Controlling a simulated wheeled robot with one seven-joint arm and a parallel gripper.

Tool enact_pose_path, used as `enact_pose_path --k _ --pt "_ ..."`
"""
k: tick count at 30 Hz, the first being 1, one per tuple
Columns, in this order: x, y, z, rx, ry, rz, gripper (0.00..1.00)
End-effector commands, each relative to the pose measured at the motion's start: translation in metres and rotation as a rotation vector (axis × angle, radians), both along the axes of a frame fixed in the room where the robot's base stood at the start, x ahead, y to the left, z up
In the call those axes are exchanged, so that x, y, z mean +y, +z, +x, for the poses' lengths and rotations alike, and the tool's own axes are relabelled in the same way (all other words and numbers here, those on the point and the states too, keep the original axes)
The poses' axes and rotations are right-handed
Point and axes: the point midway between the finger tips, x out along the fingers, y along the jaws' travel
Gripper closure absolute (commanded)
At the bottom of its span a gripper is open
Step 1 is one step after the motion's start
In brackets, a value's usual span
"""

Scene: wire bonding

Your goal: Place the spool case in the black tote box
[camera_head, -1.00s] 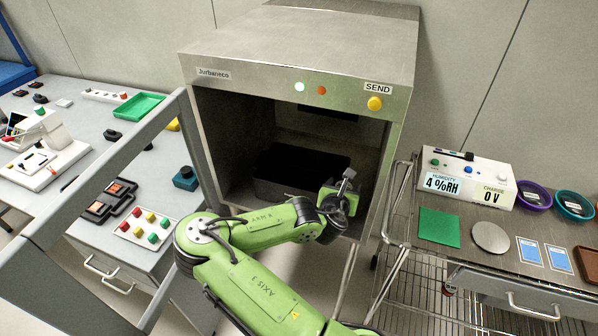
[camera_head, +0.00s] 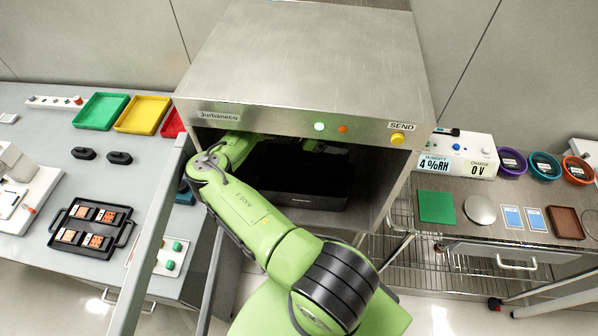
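The black tote box (camera_head: 312,199) sits inside the open metal cabinet (camera_head: 300,60), on its floor; its front wall shows and its inside is dark. My green arm reaches through the cabinet opening at the left, in front of part of the box. My gripper is hidden inside the cabinet, behind the front panel, so I cannot see what it holds. I cannot make out the spool case anywhere in this view.
The cabinet's side walls and upper front panel surround my arm. A grey door frame (camera_head: 160,235) stands at the left. The left table holds a black tray (camera_head: 62,246) and colored bins. The right cart carries a meter box (camera_head: 458,153), bowls and flat pads.

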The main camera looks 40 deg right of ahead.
Motion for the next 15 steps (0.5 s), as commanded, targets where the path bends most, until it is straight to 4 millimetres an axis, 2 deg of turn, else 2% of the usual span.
enact_pose_path --k 10,12,15 --pt "0.001 -0.109 0.000 0.002 0.001 0.002 0.62" --pt "0.001 -0.125 -0.001 0.002 0.002 0.003 0.62" --pt "0.001 -0.137 -0.001 0.002 0.001 0.003 0.62"
